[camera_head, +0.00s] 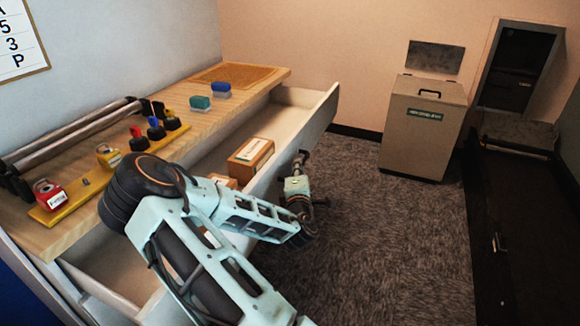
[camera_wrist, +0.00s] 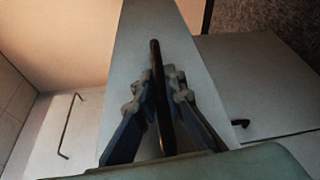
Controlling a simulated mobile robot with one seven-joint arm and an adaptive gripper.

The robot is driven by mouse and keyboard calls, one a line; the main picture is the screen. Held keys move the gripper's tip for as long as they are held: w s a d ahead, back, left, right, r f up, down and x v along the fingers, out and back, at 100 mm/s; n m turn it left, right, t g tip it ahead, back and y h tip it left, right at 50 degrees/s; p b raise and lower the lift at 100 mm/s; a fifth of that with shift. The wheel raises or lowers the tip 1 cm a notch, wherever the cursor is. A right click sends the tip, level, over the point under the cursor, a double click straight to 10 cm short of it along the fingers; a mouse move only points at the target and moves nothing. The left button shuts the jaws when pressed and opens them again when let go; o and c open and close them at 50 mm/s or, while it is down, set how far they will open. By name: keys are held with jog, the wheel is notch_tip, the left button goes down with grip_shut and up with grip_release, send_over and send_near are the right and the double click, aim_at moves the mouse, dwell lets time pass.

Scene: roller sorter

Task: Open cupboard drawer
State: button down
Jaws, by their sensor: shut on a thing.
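The cupboard drawer (camera_head: 316,117) is pulled well out from under the wooden top. Its pale front panel also shows in the wrist view (camera_wrist: 150,25). My gripper (camera_head: 302,158) is at the outer face of the drawer front. In the wrist view, my gripper's two fingers (camera_wrist: 158,85) are on either side of the dark bar handle (camera_wrist: 156,55), closed on it. Part of the drawer's inside is hidden behind my arm in the head view.
A cardboard box (camera_head: 250,155) lies in the drawer. The wooden top (camera_head: 180,92) carries stamps, rollers and a cork mat (camera_head: 233,74). A grey bin (camera_head: 424,125) stands by the back wall. The carpet (camera_head: 370,230) between bin and drawer is clear.

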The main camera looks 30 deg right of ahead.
jog(key=shift+s, duration=0.1)
dwell(0.3)
jog(key=c, duration=2)
grip_release()
jog(key=v, duration=0.7)
jog(key=shift+s+a, duration=0.15)
jog(key=shift+s, duration=0.05)
